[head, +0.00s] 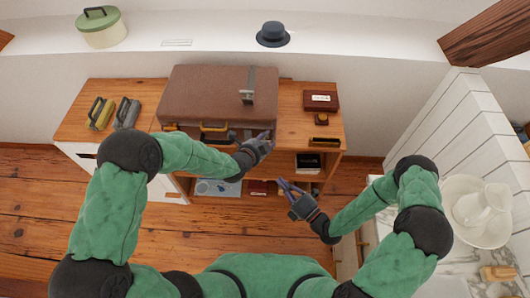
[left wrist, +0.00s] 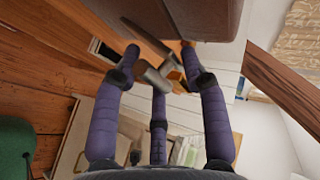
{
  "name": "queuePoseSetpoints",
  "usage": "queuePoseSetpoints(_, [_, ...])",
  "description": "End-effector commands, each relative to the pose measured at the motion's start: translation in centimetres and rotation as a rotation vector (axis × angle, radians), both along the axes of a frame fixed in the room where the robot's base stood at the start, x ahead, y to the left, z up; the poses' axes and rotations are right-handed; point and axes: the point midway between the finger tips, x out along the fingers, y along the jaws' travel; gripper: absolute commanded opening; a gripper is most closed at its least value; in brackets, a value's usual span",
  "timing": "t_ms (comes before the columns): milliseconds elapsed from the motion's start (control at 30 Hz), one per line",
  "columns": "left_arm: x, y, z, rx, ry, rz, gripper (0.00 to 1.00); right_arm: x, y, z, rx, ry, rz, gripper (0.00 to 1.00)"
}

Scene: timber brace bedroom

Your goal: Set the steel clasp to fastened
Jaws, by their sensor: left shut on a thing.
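A brown suitcase (head: 215,92) lies closed on the wooden cabinet. My left gripper (head: 266,140) is at the right end of the suitcase's front. In the left wrist view its fingers (left wrist: 160,72) are shut around a grey metal part that looks like the steel clasp (left wrist: 153,76), beside the suitcase's edge. The fingers partly hide how it meets the suitcase. My right gripper (head: 287,188) is open and empty, lower right, clear of the cabinet.
Yellow (head: 100,113) and grey (head: 127,113) handled objects stand left of the suitcase. A dark red box (head: 320,101) sits on the right of the cabinet top. A white pitcher and basin (head: 482,210) stand at far right. Open shelves lie below.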

Motion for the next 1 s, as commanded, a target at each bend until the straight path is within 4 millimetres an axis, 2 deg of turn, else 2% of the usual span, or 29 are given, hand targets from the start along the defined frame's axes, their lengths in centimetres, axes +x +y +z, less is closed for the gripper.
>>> queuePoseSetpoints(133, [-0.3,-0.1,-0.4,0.005,0.009,-0.005,0.0,-0.5,-0.1,0.9,-0.017,-0.105,-0.009,0.0])
queuePoseSetpoints(367, [-0.3,-0.1,-0.4,0.005,0.009,-0.005,0.0,0.1,0.8,1.4,-0.021,-0.136,-0.007,0.0])
queuePoseSetpoints(967, [-0.4,-0.1,-0.5,0.005,0.01,-0.006,0.0,6.2,7.2,3.2,-0.022,-0.135,-0.005,0.0])
queuePoseSetpoints(1000, [-0.4,-0.1,-0.5,0.005,0.01,-0.006,0.0,7.0,7.0,3.4,-0.023,-0.136,-0.01,0.0])
